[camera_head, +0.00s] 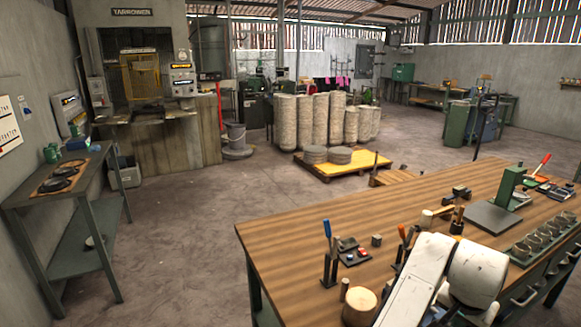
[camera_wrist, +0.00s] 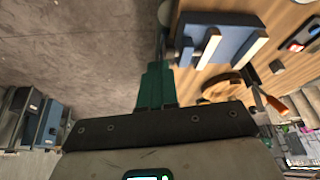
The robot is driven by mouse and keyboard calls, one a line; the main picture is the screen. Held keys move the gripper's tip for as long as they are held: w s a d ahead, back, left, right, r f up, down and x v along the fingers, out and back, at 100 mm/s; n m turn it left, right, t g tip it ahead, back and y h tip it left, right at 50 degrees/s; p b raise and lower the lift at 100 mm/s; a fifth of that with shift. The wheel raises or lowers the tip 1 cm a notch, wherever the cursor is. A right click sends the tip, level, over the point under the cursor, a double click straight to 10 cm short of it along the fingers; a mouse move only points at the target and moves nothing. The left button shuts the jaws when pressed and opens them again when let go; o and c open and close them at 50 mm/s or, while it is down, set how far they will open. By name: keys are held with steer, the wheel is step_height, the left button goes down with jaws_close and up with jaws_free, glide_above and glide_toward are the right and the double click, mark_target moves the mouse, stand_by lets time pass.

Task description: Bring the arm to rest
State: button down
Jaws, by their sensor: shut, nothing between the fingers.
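My gripper (camera_wrist: 156,68) shows in the wrist view as dark green fingers closed together, with nothing between them. The fingers point toward the top of that view, over the boundary between the wooden workbench top and the grey floor. My white arm (camera_head: 418,278) rises at the lower right of the head view, in front of the wooden workbench (camera_head: 330,220). My gripper cannot be made out in the head view. In the wrist view a blue block with pale wooden strips (camera_wrist: 212,42) lies just right of the fingers; I cannot tell whether they touch.
A round wooden block (camera_head: 360,306) and blue-handled tools in a stand (camera_head: 329,262) are left of my arm. A green press-like stand (camera_head: 508,188) and a cup tray (camera_head: 548,237) are to the right. A side table (camera_head: 95,165) stands left; the floor between is open.

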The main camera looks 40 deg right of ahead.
steer(key=w+a+f+n+t+h+b, duration=0.1)
steer(key=w+a+f+n+t, duration=0.1)
steer(key=w+a+f+n, duration=0.7)
steer(key=s+a+f+n+y, duration=0.1)
steer(key=s+a+f+n, duration=0.1)
steer(key=a, duration=0.4)
steer(key=s+a+f+n+y, duration=0.2)
steer(key=s+a+f+n, duration=0.1)
steer(key=s+a+f, duration=0.1)
steer(key=s+a+f+n+g+y+b, duration=0.1)
steer(key=s+a+f+n+y, duration=0.1)
steer(key=s+a, duration=0.3)
steer(key=a+f+n, duration=0.1)
steer(key=a, duration=0.3)
steer(key=shift+s+f, duration=0.2)
steer(key=shift+s, duration=0.15)
steer(key=shift+d, duration=0.1)
